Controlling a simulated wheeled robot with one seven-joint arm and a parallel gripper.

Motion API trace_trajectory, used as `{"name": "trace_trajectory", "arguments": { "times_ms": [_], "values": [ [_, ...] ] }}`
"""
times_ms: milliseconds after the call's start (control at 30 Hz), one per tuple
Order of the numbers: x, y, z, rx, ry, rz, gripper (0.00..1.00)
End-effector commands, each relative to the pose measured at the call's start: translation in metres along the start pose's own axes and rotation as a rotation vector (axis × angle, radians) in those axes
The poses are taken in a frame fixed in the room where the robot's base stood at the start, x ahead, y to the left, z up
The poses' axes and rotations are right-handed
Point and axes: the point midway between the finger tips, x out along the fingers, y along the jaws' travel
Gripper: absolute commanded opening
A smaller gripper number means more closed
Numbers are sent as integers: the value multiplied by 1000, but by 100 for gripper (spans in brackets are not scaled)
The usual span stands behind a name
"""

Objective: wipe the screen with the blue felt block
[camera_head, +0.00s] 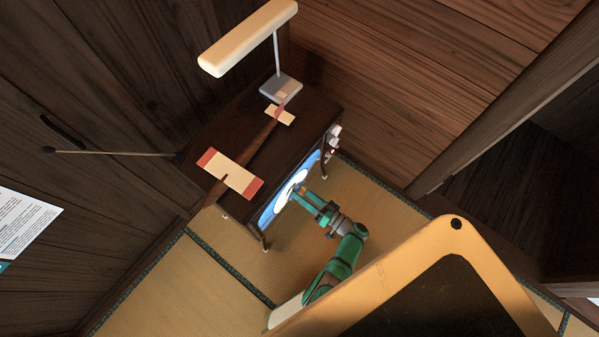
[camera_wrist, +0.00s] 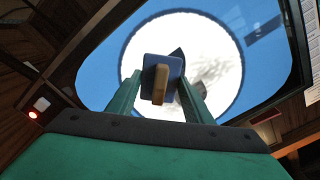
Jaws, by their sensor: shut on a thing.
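The screen (camera_head: 275,206) is a glowing blue face with a white disc, on the side of a dark box-shaped set. In the wrist view the screen (camera_wrist: 105,75) fills the upper part, and grey smudges (camera_wrist: 212,70) show on the right of the white disc. My green gripper (camera_head: 310,199) is in front of the screen. In the wrist view my gripper (camera_wrist: 160,88) is shut on the blue felt block (camera_wrist: 173,66) by its tan grip (camera_wrist: 160,84). The block is in front of the white disc; I cannot tell whether it touches the glass.
The dark set (camera_head: 238,135) has a lamp (camera_head: 250,38) and a red-ended cream piece (camera_head: 229,174) on top. Knobs (camera_head: 334,135) stick out beside the screen. A thin stick (camera_head: 110,153) is at the left. Tatami floor (camera_head: 205,285) is clear in front.

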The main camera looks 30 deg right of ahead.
Motion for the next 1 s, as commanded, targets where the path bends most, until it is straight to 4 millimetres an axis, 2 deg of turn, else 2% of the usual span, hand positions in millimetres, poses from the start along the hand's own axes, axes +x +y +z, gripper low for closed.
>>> {"name": "trace_trajectory", "arguments": {
  "times_ms": [700, 1000],
  "values": [
    [1, 29, -29, 2, 2, 1, 25],
    [2, 30, -35, -2, 1, 0, 25]
  ]
}}
